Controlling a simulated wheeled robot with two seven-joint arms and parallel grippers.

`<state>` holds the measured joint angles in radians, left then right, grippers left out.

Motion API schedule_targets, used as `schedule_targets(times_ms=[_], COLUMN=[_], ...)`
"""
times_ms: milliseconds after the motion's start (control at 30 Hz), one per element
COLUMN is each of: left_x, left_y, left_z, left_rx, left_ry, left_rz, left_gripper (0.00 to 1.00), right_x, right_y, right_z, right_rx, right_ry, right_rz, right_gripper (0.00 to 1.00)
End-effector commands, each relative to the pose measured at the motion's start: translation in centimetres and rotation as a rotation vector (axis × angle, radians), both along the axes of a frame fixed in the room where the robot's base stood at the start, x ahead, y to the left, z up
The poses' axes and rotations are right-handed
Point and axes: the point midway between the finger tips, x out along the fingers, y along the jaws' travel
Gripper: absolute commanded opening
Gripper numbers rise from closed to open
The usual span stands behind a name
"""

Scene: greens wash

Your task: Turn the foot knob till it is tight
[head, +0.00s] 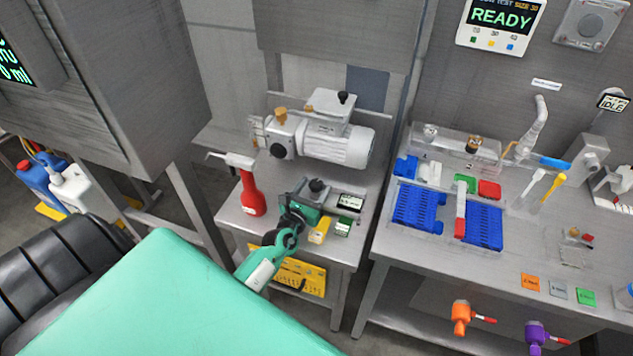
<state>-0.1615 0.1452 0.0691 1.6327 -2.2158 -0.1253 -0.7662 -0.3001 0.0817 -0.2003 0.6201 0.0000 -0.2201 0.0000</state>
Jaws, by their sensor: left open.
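A black knob (317,186) sits on top of a small grey and green device on the low bench (230,216); I take it as the foot knob, but cannot be sure. My left gripper (292,214) is dark, on a green arm link, and is open at the device's near left side. It is just below and left of the knob. I cannot tell whether its fingers touch the device, and part of the device is hidden behind it. A white motor unit (345,147) behind carries another black knob (346,97) and a brass-coloured knob (281,115). My right gripper is out of view.
A yellow block (320,231) and a small green-edged box (344,227) lie close right of my gripper. A steel counter (400,257) with blue racks (417,207) stands to the right.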

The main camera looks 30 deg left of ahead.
Motion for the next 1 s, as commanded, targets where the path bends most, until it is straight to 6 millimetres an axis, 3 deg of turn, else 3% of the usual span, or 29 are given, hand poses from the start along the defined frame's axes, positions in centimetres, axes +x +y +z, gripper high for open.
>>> schedule_targets(times_ms=[200, 533, 767, 1000], left_x=[1.8, 2.0, 2.0, 2.0], left_y=[0.3, 0.3, 0.3, 0.2], left_z=[0.0, 0.0, 0.0, 0.3], left_rx=[0.001, 0.001, 0.001, -0.003], left_ry=[0.000, 0.000, 0.000, -0.001], left_rz=[0.000, 0.000, 0.000, 0.036], left_gripper=[0.58, 0.58, 0.15, 0.14], right_x=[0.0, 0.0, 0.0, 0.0], right_y=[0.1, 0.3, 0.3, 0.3], right_z=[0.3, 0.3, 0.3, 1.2], right_rx=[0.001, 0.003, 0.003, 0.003], right_ry=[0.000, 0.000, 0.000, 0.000], right_rz=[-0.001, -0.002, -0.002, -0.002], right_gripper=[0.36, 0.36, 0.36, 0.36])
